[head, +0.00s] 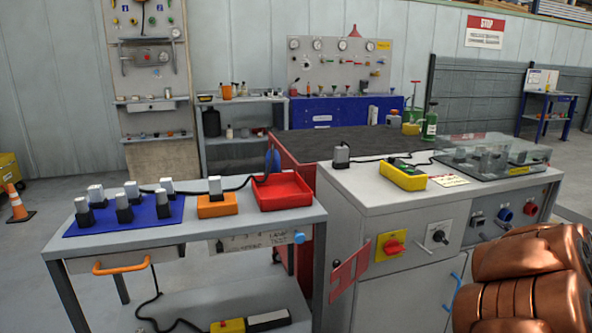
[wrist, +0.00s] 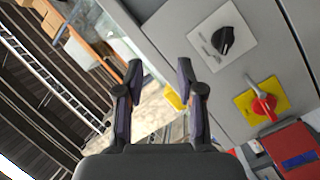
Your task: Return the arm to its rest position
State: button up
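My gripper (wrist: 160,70) shows in the wrist view with its two dark fingers apart. Nothing is held between them. Beyond the fingers is the grey front of the cabinet, with the black knob (wrist: 222,40) and the red switch on a yellow plate (wrist: 264,106) right of the fingers. In the head view my copper-coloured arm is at the lower right, in front of the cabinet's right part. The gripper itself does not show in the head view.
The grey cabinet (head: 352,190) carries a yellow tray (head: 403,178) and a clear cover (head: 490,152). Left of it, a grey table (head: 160,238) holds a blue mat (head: 150,212) with several grey-and-black pieces, an orange block (head: 217,207) and a red tray (head: 282,192).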

jog(key=s+a+r+m+g+h+p, duration=0.1)
jog(key=s+r+m+g+h+p, duration=0.25)
jog(key=r+p, duration=0.3)
jog(key=s+a+r+m+g+h+p, duration=0.1)
jog(key=s+r+m+g+h+p, duration=0.3)
jog(key=r, duration=0.3)
jog(key=s+a+r+g+y+p, duration=0.1)
jog(key=s+a+g+y+p, duration=0.3)
jog(key=s+a+p, duration=0.4)
jog(key=s+a+r+m+g+y+p, duration=0.1)
jog(key=s+a+g+y+p, duration=0.4)
jog(key=s+a, duration=1.8)
jog(key=a+g+p, duration=0.1)
jog(key=g+p, duration=0.1)
jog(key=p, duration=0.1)
jog(key=shift+r, duration=0.15)
jog(key=shift+s+d+m, duration=0.1)
jog(key=shift+m, duration=0.15)
